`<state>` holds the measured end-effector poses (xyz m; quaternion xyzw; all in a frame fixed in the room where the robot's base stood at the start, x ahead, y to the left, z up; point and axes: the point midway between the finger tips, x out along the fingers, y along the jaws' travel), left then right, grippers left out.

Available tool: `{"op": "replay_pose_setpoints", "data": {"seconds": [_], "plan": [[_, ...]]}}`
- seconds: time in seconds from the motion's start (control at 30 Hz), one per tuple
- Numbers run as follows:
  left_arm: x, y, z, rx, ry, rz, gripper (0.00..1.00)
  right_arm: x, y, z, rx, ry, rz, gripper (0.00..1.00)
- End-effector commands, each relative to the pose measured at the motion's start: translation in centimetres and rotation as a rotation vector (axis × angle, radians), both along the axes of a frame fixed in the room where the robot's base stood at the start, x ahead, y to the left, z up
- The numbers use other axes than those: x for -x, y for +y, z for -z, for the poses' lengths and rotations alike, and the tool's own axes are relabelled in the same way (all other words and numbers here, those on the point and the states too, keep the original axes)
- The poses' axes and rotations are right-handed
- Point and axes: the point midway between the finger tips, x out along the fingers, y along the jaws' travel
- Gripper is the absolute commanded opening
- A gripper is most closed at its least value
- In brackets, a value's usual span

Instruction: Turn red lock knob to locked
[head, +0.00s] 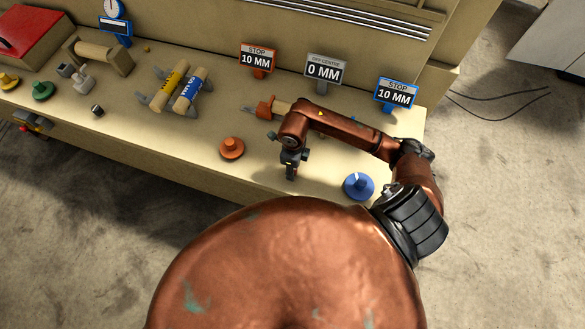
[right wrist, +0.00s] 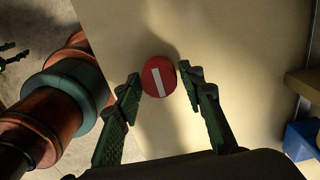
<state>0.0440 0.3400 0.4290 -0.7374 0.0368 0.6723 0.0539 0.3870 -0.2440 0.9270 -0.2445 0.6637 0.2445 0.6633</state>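In the right wrist view the red lock knob (right wrist: 150,86) is a round red disc with a white bar, nearly upright in the picture and slightly tilted. My right gripper (right wrist: 163,78) is open, with its green-black fingertips on either side of the knob and a visible gap at the right finger. In the head view my right gripper (head: 290,173) points down near the bench's front edge. The red knob is not visible there, hidden by the gripper.
The bench (head: 190,150) holds an orange knob (head: 231,148) left of my gripper and a blue knob (head: 359,187) to its right. Yellow and blue labelled rollers (head: 180,88) lie further left. Three stop signs (head: 323,72) stand at the back.

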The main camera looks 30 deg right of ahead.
Motion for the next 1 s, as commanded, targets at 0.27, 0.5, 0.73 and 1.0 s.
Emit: {"op": "replay_pose_setpoints", "data": {"seconds": [0.27, 0.5, 0.73, 1.0], "plan": [[-0.03, 0.02, 0.0, 0.0, 0.0, 0.0, 0.44, -0.02, 0.01, -0.02, 0.0, 0.0, 0.0, 0.15], [-0.11, 0.07, -0.02, -0.001, -0.001, 0.0, 0.44, -0.03, 0.21, -0.03, -0.001, -0.001, 0.0, 0.04], [-0.15, 0.06, 0.03, -0.001, -0.002, 0.001, 0.44, -0.02, 0.12, -0.04, -0.001, 0.0, 0.037, 0.04], [-0.16, 0.05, 0.22, -0.001, -0.002, 0.0, 0.44, -0.03, 0.12, -0.05, -0.001, -0.001, 0.198, 0.04]]}}
